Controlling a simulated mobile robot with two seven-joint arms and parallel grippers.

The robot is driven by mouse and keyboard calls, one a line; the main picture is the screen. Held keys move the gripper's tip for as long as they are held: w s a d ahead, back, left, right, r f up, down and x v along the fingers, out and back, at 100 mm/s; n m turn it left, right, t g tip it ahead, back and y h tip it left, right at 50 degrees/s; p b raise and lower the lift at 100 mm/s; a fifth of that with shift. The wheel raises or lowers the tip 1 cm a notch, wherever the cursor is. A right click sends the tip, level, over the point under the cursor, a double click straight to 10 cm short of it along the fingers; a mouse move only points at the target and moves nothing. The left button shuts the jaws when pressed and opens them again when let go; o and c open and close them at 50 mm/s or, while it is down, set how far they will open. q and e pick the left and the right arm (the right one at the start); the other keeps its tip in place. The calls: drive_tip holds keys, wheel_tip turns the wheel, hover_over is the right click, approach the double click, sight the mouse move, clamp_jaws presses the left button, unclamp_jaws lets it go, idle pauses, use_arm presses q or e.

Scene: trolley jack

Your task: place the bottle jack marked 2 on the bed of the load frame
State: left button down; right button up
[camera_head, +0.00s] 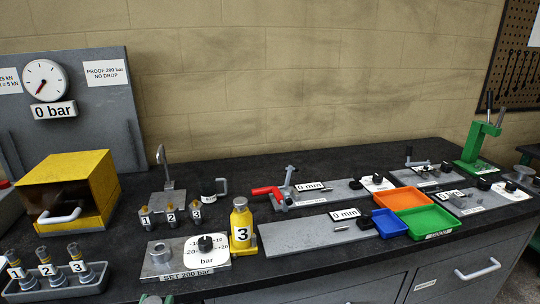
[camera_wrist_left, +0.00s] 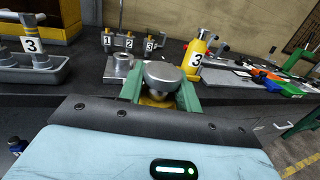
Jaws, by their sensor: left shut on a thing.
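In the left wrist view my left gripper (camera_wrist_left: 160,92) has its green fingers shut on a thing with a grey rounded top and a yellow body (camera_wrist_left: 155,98). Its number is hidden, so I cannot tell whether it is the bottle jack marked 2. In the head view only a green bit of this gripper (camera_head: 150,299) shows at the bottom edge. A yellow bottle jack marked 3 (camera_head: 240,222) stands upright on the bench; it also shows in the left wrist view (camera_wrist_left: 198,52). I cannot identify the load frame's bed for sure. My right gripper is not in view.
A yellow open-fronted box (camera_head: 92,180) with a handle stands left, before a grey gauge panel (camera_head: 85,110) reading 0 bar. A "SET 200 bar" plate (camera_head: 185,262), numbered fittings (camera_head: 170,213), a fitting tray (camera_head: 55,285), and orange (camera_head: 402,198), blue and green trays crowd the bench.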

use_arm(q)
drive_tip(key=shift+f+b, duration=0.4)
drive_tip(key=shift+f, duration=0.45)
drive_tip(key=shift+d, duration=0.1)
